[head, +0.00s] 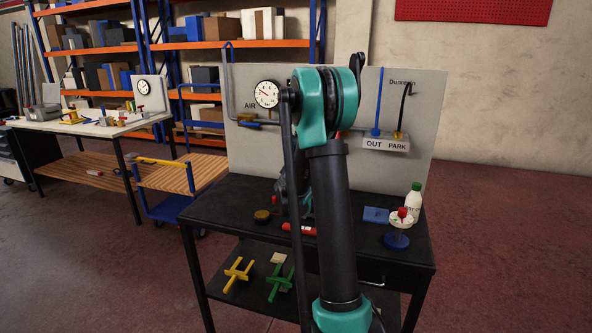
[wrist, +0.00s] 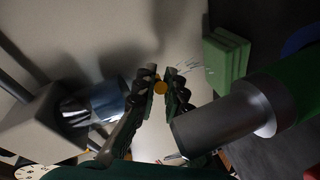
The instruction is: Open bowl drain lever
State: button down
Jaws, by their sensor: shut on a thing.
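In the wrist view my gripper (wrist: 160,88) has its two dark fingers closed around a small round yellow piece (wrist: 160,87), which looks like the drain lever's end. A blue, partly clear cylinder (wrist: 108,100) joined to a grey block (wrist: 40,125) lies left of the fingers; it looks like the bowl unit. In the head view my teal and black arm covers most of the gripper and the bowl. A round AIR gauge (head: 267,94) and a yellow fitting (head: 248,118) show on the grey panel (head: 235,160) left of the arm.
The dark bench (head: 215,205) carries a red cylinder (head: 299,229), a brown round piece (head: 262,216), a blue block (head: 375,215) and a green-capped bottle (head: 414,200). An OUT/PARK holder (head: 386,145) sits on the panel at right. A green block (wrist: 228,55) is right of the fingers.

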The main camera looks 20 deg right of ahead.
jog(key=c, duration=1.6)
grip_release()
jog(key=v, duration=1.2)
jog(key=shift+a, duration=0.1)
